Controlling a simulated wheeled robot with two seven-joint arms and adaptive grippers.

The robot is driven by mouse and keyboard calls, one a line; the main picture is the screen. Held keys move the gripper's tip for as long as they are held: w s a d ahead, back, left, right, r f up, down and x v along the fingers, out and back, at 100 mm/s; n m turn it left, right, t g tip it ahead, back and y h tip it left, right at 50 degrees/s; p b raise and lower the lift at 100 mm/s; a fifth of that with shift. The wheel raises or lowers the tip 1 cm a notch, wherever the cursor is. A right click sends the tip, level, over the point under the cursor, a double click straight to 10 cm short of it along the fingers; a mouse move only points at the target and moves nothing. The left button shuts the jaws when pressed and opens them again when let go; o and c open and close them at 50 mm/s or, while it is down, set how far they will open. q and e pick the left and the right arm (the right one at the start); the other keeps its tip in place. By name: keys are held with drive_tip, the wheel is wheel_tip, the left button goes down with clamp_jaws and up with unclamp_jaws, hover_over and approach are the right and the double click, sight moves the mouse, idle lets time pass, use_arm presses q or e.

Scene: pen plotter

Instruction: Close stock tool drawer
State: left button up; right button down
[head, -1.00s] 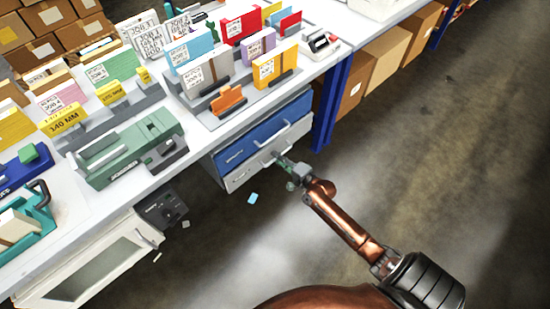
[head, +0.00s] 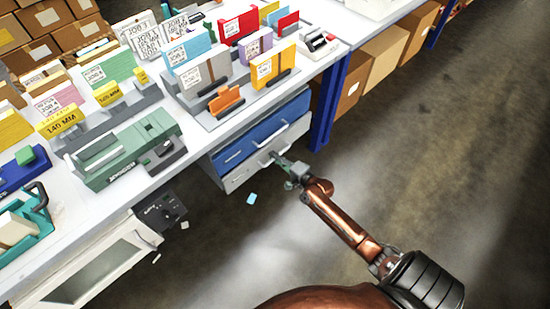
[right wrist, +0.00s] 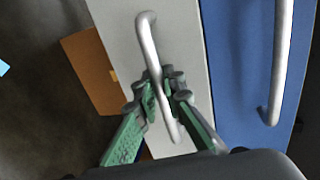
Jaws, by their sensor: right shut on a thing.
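The drawer unit hangs under the white bench, with a blue drawer (head: 262,137) above a grey drawer (head: 238,176). In the right wrist view the grey drawer front (right wrist: 179,75) and the blue drawer front (right wrist: 236,70) each carry a metal bar handle. My right gripper (head: 279,160) is at the grey drawer's handle (right wrist: 148,45). Its green fingers (right wrist: 163,98) are shut around the bar. Which drawer holds the stock tools cannot be read. My left gripper is out of view.
The white bench (head: 190,140) above carries a green machine (head: 125,152), card racks and boxes. A blue bench leg (head: 327,105) stands right of the drawers. Small scraps (head: 252,198) lie on the floor. The floor (head: 440,150) to the right is clear.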

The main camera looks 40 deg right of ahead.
drive_tip(key=shift+r+x, duration=0.25)
drive_tip(key=shift+x, duration=0.9)
drive_tip(key=shift+w+a, duration=0.1)
drive_tip(key=c, duration=2.3)
unclamp_jaws()
